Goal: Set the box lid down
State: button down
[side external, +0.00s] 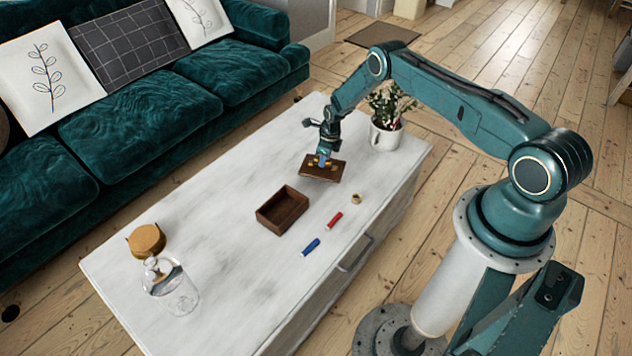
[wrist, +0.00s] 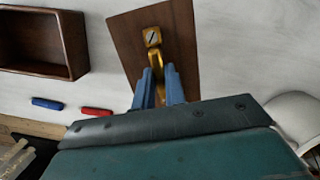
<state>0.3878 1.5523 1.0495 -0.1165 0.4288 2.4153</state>
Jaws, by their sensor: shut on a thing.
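The box lid (side external: 318,173) is a flat dark brown wooden panel with a brass handle (wrist: 158,52). My gripper (side external: 323,160) is shut on the handle, with its blue fingers (wrist: 158,88) on either side of it. The lid is at the far part of the white table, to the right of the box. I cannot tell for sure whether it touches the tabletop. It also shows in the wrist view (wrist: 129,42). The open brown wooden box (side external: 283,210) stands on the table, and no lid is on it. It also shows at the upper left of the wrist view (wrist: 76,48).
A red marker (side external: 334,221), a blue marker (side external: 310,247) and a small tan ring (side external: 356,199) lie near the table's front edge. A potted plant (side external: 386,135) stands behind the lid. A glass bottle (side external: 171,288) and round wooden coasters (side external: 146,240) are at the near end.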

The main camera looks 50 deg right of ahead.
jog(key=shift+f, duration=1.9)
jog(key=shift+f, duration=0.1)
jog(key=c, duration=1.5)
grip_release()
jog(key=shift+o, duration=0.2)
jog(key=shift+s+d+r, duration=0.1)
jog(key=shift+s+r, duration=0.2)
jog(key=shift+r, duration=1.7)
jog(key=shift+s+d+r, duration=0.15)
jog(key=shift+s+r, duration=0.1)
jog(key=shift+r, duration=1.8)
jog(key=shift+s+d+r, duration=0.1)
jog(key=shift+s+r, duration=0.2)
jog(key=shift+r, duration=1.7)
jog(key=shift+r, duration=0.1)
